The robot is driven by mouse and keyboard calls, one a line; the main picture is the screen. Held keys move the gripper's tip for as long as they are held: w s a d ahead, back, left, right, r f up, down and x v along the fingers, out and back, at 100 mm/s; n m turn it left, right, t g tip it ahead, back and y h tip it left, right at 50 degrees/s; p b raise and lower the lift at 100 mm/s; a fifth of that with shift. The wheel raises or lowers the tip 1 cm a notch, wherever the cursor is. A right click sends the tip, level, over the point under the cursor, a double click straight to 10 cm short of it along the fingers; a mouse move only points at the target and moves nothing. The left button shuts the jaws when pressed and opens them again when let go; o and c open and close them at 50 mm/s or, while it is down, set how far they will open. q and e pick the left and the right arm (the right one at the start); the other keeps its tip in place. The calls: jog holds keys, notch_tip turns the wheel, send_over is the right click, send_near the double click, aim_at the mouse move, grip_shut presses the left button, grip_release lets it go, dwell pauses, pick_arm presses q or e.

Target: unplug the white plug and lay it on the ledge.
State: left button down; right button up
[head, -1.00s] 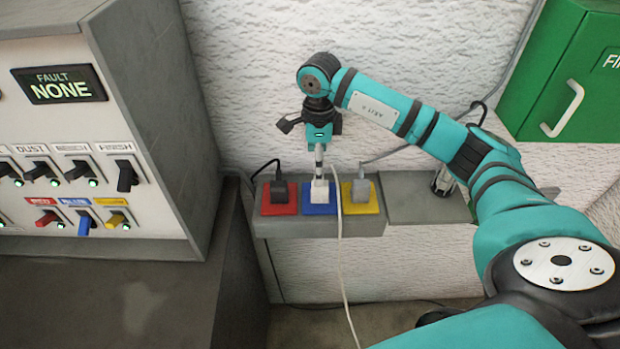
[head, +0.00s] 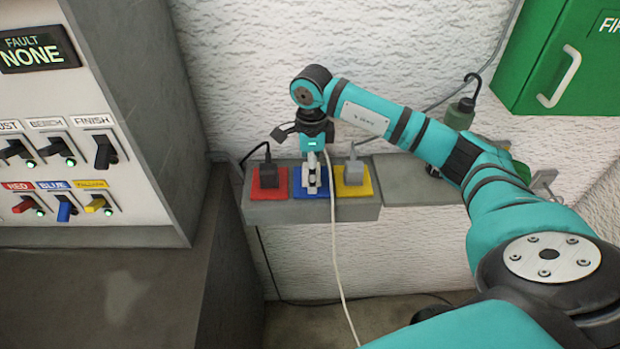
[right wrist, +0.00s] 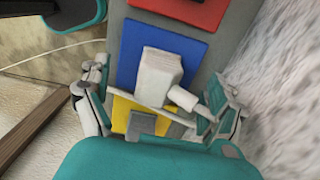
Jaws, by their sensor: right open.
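The white plug (right wrist: 160,75) sits in the blue socket plate (right wrist: 130,45), with its white cord leaving from one side. In the head view the blue plate (head: 298,192) is the middle of three, and the plug is mostly hidden by my right gripper (head: 312,178). The right gripper is open and low over the plug. In the right wrist view its fingers (right wrist: 152,95) stand on either side of the plug; I cannot tell whether they touch it. The grey ledge (head: 405,180) lies right of the sockets, partly behind my arm. My left gripper is not in view.
A black plug (head: 267,174) in the red plate and a grey plug (head: 353,170) in the yellow plate stand close on both sides. The white cord (head: 335,245) hangs in front. A switch panel (head: 80,130) is at left, a green cabinet (head: 560,65) at upper right.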

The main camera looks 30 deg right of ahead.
jog(key=shift+s+a+f, duration=0.1)
jog(key=shift+s+f, duration=0.05)
jog(key=shift+f, duration=0.6)
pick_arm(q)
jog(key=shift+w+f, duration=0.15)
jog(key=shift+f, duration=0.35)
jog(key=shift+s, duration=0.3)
pick_arm(e)
jog(key=shift+s+r, duration=0.1)
jog(key=shift+r, duration=0.05)
pick_arm(q)
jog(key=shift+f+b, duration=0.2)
jog(key=shift+b, duration=0.2)
pick_arm(e)
jog(key=shift+c, duration=0.5)
grip_shut()
